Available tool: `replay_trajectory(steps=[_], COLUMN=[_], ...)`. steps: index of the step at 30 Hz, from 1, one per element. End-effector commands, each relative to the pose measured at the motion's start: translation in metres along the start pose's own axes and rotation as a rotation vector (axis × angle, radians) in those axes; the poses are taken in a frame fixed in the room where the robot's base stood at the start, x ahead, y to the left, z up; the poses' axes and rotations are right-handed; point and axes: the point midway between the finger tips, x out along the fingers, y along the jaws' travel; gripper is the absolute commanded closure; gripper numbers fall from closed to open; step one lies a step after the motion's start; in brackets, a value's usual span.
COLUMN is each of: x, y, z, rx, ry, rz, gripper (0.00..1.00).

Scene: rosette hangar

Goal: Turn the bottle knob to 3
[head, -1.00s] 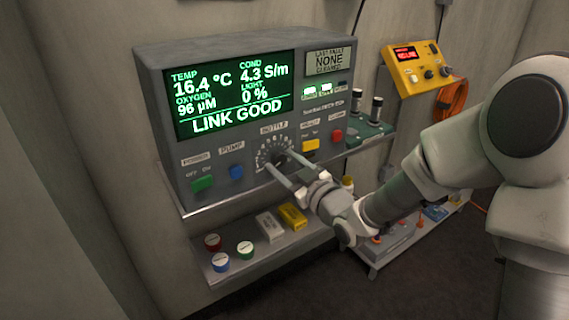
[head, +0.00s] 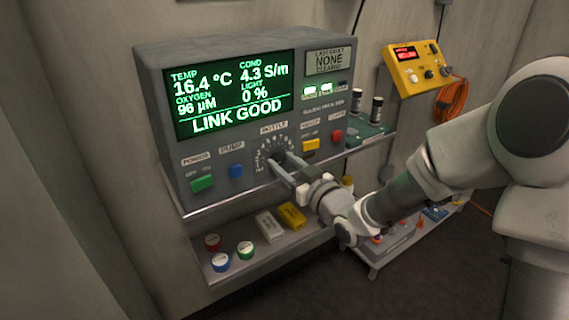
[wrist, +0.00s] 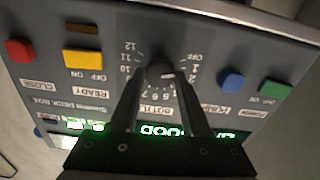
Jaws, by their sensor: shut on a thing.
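The bottle knob (wrist: 160,71) is a small dark knob in the middle of a numbered dial on the grey control box (head: 160,75). In the head view the dial (head: 273,149) shows below the lit screen, partly behind my fingers. My gripper (wrist: 160,78) is shut on the knob, one finger on each side. In the wrist view the panel appears upside down; OFF, 1 and 2 are on the right of the dial, and 10, 11 and 12 on the left. A small pale mark shows on the knob's right side, but I cannot tell exactly which number it faces.
A green switch (head: 202,183) and blue button (head: 236,171) sit left of the dial; a yellow switch (head: 311,145) and red button (head: 337,135) sit right. Several capped jars and two small boxes stand on the shelf (head: 222,278) below. A yellow unit (head: 413,68) hangs at right.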

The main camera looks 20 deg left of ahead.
Motion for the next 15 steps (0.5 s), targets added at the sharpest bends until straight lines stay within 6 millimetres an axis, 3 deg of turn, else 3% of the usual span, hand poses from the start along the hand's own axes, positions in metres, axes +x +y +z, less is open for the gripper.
replay_trajectory(steps=[15], x=[-0.0004], y=[0.0017], z=[-0.0002], rx=[0.482], ry=[-0.002], rz=[0.001], gripper=[1.00])
